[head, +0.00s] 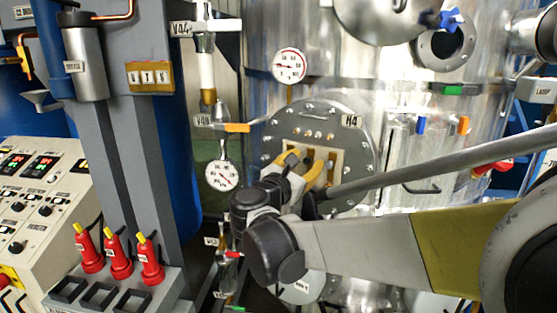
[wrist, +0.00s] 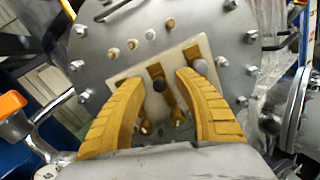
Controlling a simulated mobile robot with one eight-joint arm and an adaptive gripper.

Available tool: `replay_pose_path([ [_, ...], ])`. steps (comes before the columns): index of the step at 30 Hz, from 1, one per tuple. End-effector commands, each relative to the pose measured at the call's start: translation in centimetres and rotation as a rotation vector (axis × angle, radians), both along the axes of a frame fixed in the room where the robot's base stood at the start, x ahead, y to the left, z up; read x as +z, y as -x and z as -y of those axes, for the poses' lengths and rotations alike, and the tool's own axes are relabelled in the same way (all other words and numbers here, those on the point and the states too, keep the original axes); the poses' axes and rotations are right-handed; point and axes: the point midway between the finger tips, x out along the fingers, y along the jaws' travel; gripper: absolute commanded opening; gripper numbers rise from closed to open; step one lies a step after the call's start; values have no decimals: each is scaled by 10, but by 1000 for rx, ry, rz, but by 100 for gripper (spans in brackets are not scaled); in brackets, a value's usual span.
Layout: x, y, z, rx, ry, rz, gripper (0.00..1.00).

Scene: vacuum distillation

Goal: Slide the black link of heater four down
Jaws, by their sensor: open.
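Heater four is a round grey bolted flange (head: 283,128) with an H4 label (head: 351,121) on the large steel vessel. It also fills the wrist view (wrist: 100,48). Its pale panel (wrist: 190,48) carries brass strips and pegs.
An orange-handled valve (head: 237,128) and a dial gauge (head: 222,175) are left of the flange. Another gauge (head: 289,65) is above it. Red switches with yellow tips (head: 118,255) stand at lower left.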

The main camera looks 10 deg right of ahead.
Motion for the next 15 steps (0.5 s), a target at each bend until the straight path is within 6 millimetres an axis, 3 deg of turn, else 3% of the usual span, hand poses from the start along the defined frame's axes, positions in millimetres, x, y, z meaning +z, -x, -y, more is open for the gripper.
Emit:
replay_pose_path([
  [11,0,-6,5,0,-1,0,38],
  [15,0,-6,5,0,-1,0,0],
])
